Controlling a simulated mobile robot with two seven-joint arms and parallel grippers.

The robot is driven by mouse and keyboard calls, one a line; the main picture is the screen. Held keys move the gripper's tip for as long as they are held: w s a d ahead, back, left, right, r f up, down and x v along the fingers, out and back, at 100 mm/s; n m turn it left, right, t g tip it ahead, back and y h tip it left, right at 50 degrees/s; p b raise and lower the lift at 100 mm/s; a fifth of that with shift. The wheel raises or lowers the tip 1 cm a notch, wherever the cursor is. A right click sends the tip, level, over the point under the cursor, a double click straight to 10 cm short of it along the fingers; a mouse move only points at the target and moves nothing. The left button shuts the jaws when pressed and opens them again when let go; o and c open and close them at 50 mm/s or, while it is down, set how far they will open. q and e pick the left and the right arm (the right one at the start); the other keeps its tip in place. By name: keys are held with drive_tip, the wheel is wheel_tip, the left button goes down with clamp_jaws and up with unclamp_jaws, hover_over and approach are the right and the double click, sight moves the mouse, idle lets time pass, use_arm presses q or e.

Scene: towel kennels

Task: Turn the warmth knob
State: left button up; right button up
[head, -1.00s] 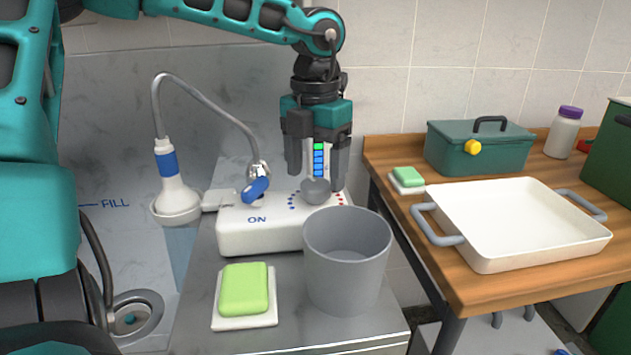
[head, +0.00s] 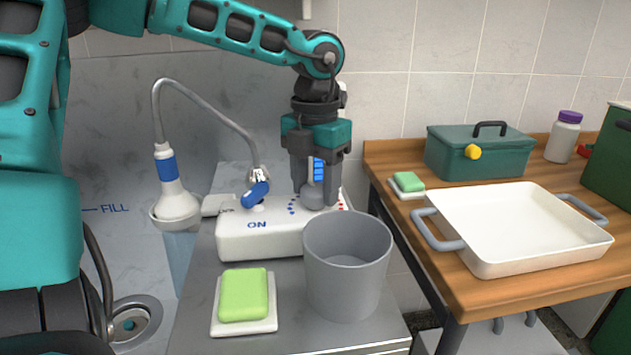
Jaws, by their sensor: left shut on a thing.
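The warmth knob (head: 313,197) is a grey round knob on top of the white control box (head: 262,237), with blue dots to its left and red dots to its right. My left gripper (head: 316,200) points straight down over it and is shut on the knob, one finger on each side. A blue lever (head: 255,194) sits on the same box, left of the knob, above the word ON. My right gripper is not in view.
A grey bucket (head: 346,284) stands close in front of the box. A green soap (head: 243,294) lies on a white dish beside it. A shower head (head: 176,196) hangs at the left. The wooden table (head: 463,300) at right holds a white tray (head: 482,264) and a teal box (head: 480,152).

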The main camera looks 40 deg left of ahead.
sight(316, 187)
use_arm(q)
drive_tip(key=shift+c, duration=0.8)
drive_tip(key=shift+m, duration=0.6)
drive_tip(key=shift+m+b, duration=0.35)
drive_tip(key=shift+m, duration=0.35)
drive_tip(key=o, duration=1)
drive_tip(key=shift+o, duration=0.2)
wheel_tip(316, 187, up, 13)
drive_tip(key=p, duration=0.2)
